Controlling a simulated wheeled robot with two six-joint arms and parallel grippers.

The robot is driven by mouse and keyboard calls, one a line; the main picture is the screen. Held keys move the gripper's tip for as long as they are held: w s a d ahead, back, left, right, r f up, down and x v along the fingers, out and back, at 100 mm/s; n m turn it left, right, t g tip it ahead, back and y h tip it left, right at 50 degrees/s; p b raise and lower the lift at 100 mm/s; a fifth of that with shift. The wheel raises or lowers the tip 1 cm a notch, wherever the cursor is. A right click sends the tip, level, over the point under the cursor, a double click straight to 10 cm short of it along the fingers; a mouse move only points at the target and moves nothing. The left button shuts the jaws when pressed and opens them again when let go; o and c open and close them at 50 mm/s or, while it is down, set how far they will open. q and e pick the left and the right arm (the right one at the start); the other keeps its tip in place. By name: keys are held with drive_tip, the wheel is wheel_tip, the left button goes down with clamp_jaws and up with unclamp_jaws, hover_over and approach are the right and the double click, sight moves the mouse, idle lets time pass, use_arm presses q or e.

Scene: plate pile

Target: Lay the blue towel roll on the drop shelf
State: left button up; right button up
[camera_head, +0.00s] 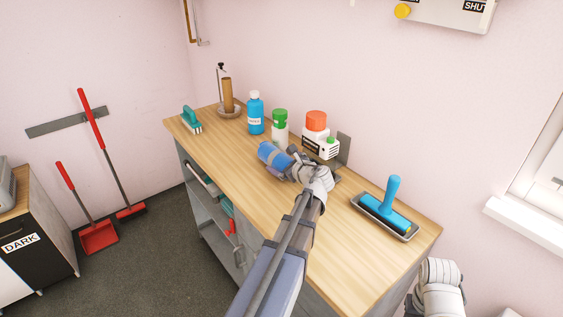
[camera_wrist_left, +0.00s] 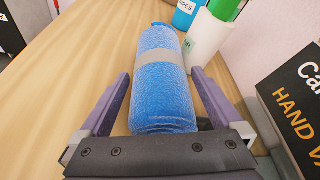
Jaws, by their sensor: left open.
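The blue towel roll (camera_head: 271,155) lies on its side on the wooden counter top, with a pale band around its middle. It also shows in the left wrist view (camera_wrist_left: 163,85), pointing away from the camera. My left gripper (camera_head: 284,163) is open at the near end of the roll. In the left wrist view its two fingers (camera_wrist_left: 161,82) stand on either side of the roll, with a gap visible at least on the left. No label names the drop shelf, so I cannot tell which surface it is. My right gripper is not in view.
Behind the roll stand a blue bottle (camera_head: 255,114), a green-capped white bottle (camera_head: 280,127) and a white container with an orange cap (camera_head: 316,121). A blue roller in a tray (camera_head: 388,213) is at right. Open shelves (camera_head: 212,210) are below the counter. The counter's front is clear.

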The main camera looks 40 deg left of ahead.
use_arm(q)
drive_tip(key=p+v, duration=0.3)
drive_tip(key=v, duration=0.8)
drive_tip(key=shift+r, duration=0.2)
drive_tip(key=shift+s+d+r+p, duration=0.1)
drive_tip(key=shift+s+d+p, duration=0.15)
drive_tip(key=shift+d+p, duration=0.15)
